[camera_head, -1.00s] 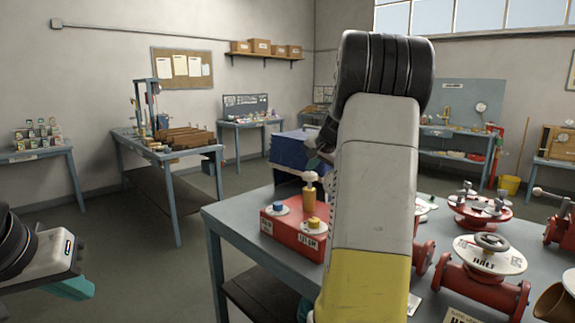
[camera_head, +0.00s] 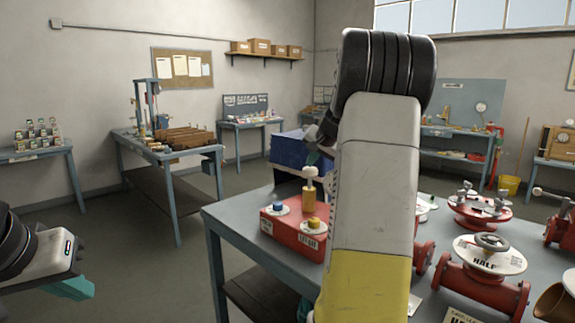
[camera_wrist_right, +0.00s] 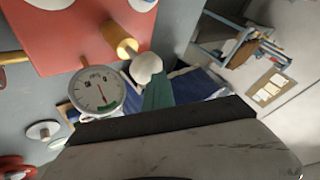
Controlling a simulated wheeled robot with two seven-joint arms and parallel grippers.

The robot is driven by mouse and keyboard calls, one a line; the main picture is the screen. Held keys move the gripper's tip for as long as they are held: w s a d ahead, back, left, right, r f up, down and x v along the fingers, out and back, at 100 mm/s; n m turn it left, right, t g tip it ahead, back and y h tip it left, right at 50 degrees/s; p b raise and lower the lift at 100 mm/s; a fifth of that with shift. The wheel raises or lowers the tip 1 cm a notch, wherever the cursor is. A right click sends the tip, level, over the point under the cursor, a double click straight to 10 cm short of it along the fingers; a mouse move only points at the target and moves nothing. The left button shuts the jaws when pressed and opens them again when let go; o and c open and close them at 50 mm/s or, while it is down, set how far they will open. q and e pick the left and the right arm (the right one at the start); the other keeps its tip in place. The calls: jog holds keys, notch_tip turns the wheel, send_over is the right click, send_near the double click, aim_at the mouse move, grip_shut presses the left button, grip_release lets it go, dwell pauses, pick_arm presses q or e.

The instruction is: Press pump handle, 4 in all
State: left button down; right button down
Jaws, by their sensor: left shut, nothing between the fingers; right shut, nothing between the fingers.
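The pump is a red box (camera_head: 290,237) on the near table, with a brass cylinder (camera_head: 309,201) and a white ball knob (camera_head: 311,171) on a thin rod above it. In the right wrist view the knob (camera_wrist_right: 146,67) is beside the teal tip of my right gripper (camera_wrist_right: 158,92). In the head view the right gripper (camera_head: 313,158) is just above the knob, shut and empty, partly hidden by my forearm. I cannot tell whether tip and knob touch. A round gauge (camera_wrist_right: 97,92) shows near the cylinder. My left gripper (camera_head: 76,288) is shut and empty at lower left.
Red valves with a handwheel (camera_head: 491,242) stand to the right on the same table (camera_head: 232,222). Open floor lies left of the table. My right forearm hides part of the tabletop.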

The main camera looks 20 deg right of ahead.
aim_at(311, 169)
jog(key=shift+r, duration=1.4)
notch_tip(311, 169, up, 5)
jog(key=shift+r, duration=0.1)
dwell(0.4)
